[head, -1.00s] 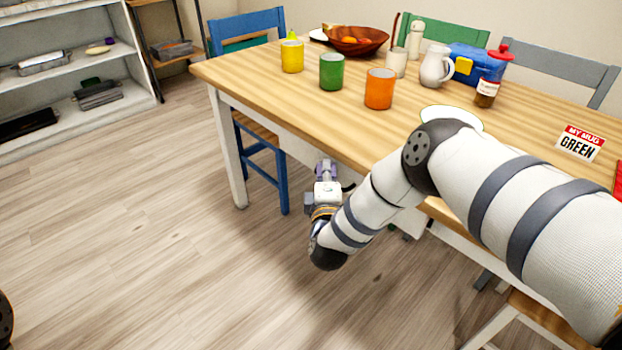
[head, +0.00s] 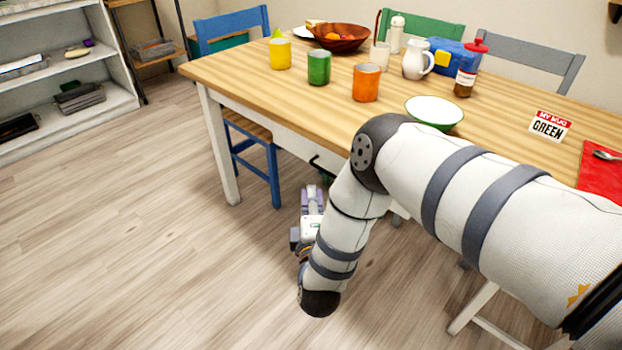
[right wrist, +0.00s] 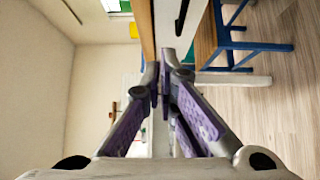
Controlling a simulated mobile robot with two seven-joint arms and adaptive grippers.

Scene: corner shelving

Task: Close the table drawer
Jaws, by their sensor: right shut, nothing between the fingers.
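The wooden-topped table (head: 235,80) has a white front. A dark handle (head: 328,167) shows on that front beside my right arm; it also shows in the right wrist view (right wrist: 181,17). The white front around the handle (right wrist: 166,22) looks level in the wrist view, with no clear gap, but my arm hides much of it in the head view, so I cannot tell how far the drawer is in. My right gripper (head: 312,190) is low in front of the table, apart from the handle. Its purple-padded fingers (right wrist: 163,78) are together and empty. My left gripper is not in view.
Yellow, green and orange mugs (head: 365,83), a bowl (head: 434,112) and a jar (head: 465,80) stand on the table. Open floor (head: 130,230) lies to the left.

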